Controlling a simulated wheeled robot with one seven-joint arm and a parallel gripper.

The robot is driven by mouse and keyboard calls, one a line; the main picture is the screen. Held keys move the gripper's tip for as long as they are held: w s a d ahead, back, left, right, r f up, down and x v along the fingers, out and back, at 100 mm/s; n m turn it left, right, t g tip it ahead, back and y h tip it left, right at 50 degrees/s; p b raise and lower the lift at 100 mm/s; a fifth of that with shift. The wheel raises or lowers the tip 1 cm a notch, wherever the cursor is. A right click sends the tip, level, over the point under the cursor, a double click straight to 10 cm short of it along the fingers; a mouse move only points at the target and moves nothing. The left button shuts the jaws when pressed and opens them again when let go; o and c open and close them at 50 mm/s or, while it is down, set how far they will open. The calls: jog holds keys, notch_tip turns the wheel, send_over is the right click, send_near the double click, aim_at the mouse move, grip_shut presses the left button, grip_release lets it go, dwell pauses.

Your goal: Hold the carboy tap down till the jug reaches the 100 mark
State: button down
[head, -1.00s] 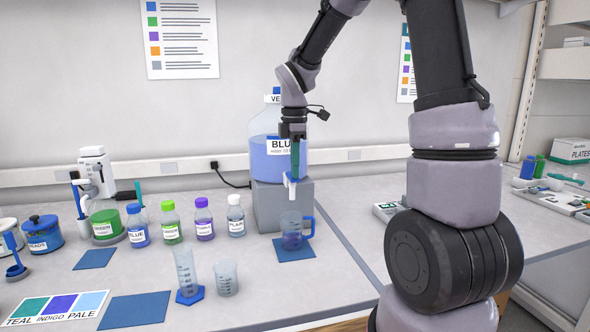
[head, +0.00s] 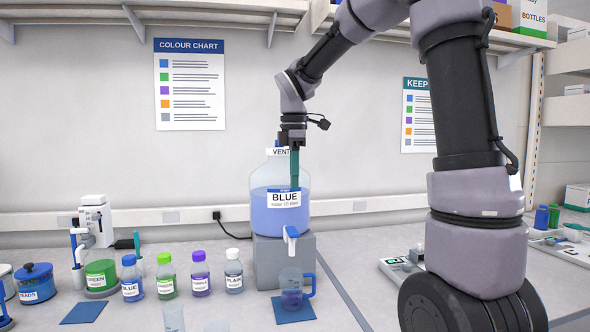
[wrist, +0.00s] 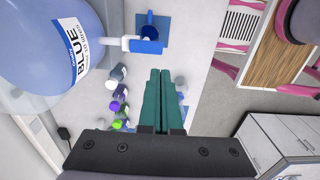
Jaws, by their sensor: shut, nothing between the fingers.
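The carboy (head: 264,205), labelled BLUE, holds blue liquid and stands on a grey block. Its white tap with a blue lever (head: 291,234) sticks out at the front; it also shows in the wrist view (wrist: 145,46). The jug (head: 291,291), clear with a blue handle, stands on a blue mat under the tap; blue liquid shows in its lower part, but its marks are too small to read. It is partly visible in the wrist view (wrist: 151,29). My gripper (head: 295,187), with teal fingers, is shut and empty, pointing down above the tap and apart from it.
The grey block (head: 293,260) supports the carboy. Several capped bottles (head: 200,275) stand to its left. A blue mat (head: 83,312) lies bare on the bench. A shelf (head: 230,10) runs overhead. The bench right of the jug is clear up to a grey device (head: 400,267).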

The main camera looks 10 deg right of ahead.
jog(key=shift+r, duration=1.25)
dwell(0.5)
dwell(0.5)
jog(key=s+d+m+t+y, duration=0.1)
jog(key=s+d+m+t, duration=0.2)
jog(key=s+m, duration=0.6)
jog(key=s+d+m+t+y, duration=0.1)
jog(key=s+d+m+t, duration=0.3)
jog(key=s+m, duration=0.4)
jog(key=d+m, duration=0.1)
jog(key=m, duration=0.4)
jog(key=shift+s+d+r, duration=0.25)
jog(key=shift+s+d, duration=0.1)
jog(key=shift+s, duration=0.05)
